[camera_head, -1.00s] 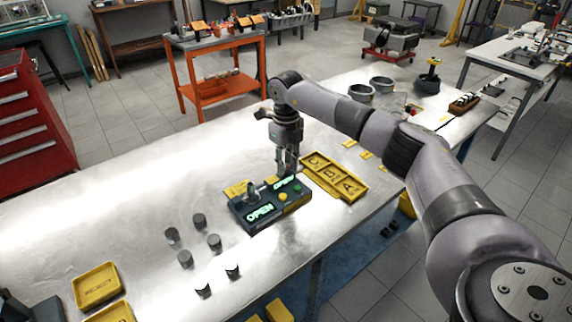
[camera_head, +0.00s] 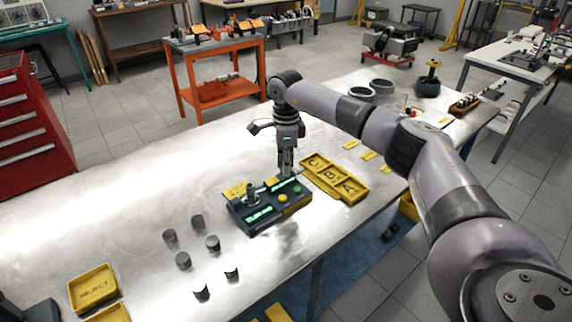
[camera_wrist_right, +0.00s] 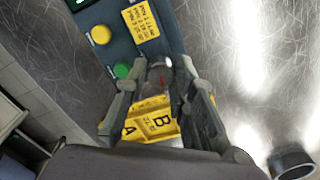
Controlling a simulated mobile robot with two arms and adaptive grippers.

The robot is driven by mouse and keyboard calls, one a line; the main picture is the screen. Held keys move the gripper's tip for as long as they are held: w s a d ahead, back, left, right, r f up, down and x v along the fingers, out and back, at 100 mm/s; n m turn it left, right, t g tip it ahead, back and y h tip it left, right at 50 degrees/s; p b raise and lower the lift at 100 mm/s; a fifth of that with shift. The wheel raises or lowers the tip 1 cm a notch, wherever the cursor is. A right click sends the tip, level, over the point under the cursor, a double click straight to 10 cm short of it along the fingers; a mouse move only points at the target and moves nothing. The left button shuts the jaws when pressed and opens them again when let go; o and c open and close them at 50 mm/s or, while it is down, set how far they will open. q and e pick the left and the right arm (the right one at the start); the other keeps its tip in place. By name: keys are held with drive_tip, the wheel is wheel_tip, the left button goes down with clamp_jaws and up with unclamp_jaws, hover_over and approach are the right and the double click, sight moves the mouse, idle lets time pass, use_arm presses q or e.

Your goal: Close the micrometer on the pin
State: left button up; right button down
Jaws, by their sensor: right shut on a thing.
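The micrometer (camera_head: 270,208) is a dark box on the metal table, with lit green displays and a yellow and a green button. Its box also shows in the right wrist view (camera_wrist_right: 130,42). A small grey pin (camera_head: 251,191) stands upright at its left part; whether the jaws touch it is too small to tell. My right gripper (camera_head: 287,173) points down at the back right end of the micrometer. In the wrist view its fingers are shut on a round grey knob (camera_wrist_right: 160,76), partly hidden by them.
A yellow tray (camera_head: 349,197) marked A, B and C lies right of the micrometer. Several dark cylindrical pins (camera_head: 212,243) stand at the front left. A yellow reject tray (camera_head: 93,289) lies farther left. Grey rings (camera_head: 361,93) lie at the back.

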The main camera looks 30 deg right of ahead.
drive_tip(key=shift+n, duration=0.6)
drive_tip(key=shift+r, duration=0.1)
drive_tip(key=c, duration=1.3)
unclamp_jaws()
drive_tip(key=shift+c, duration=0.2)
wheel_tip(320, 180, up, 12)
